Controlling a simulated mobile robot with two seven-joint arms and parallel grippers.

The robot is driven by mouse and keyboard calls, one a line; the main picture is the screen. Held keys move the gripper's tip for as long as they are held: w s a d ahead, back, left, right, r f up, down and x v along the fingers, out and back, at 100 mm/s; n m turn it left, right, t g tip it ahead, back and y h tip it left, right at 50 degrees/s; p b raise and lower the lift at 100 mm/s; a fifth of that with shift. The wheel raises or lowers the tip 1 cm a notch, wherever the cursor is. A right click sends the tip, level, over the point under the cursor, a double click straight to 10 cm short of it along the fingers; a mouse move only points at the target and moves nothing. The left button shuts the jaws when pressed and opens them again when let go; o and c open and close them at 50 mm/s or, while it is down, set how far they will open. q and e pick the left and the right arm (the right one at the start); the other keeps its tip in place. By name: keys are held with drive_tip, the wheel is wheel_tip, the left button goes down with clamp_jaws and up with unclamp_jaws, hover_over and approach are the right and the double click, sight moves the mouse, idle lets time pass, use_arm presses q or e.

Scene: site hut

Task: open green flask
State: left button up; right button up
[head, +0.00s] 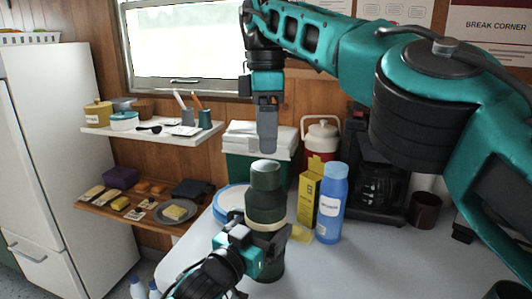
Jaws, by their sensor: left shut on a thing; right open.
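The dark green flask (265,206) stands upright at the near-left part of the white table, its cap (265,176) on top. A pale band runs around its body. My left gripper (262,236) is shut around the flask's lower body, from the near left side. Its fingers are partly hidden against the flask. My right gripper (267,143) hangs pointing down just above the cap, open and empty, with a small gap between the fingertips and the cap. In this view its fingers overlap, so the opening between them is hard to see.
Right of the flask stand a yellow box (304,203) and a blue bottle (332,205). Behind are a red-and-white jug (322,140), a green cooler (240,170), a coffee maker (376,187) and a brown mug (425,209). The table (400,262) is clear at front right.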

sight(266, 165)
drive_tip(key=shift+f, duration=3.7)
drive_tip(key=shift+c, duration=0.2)
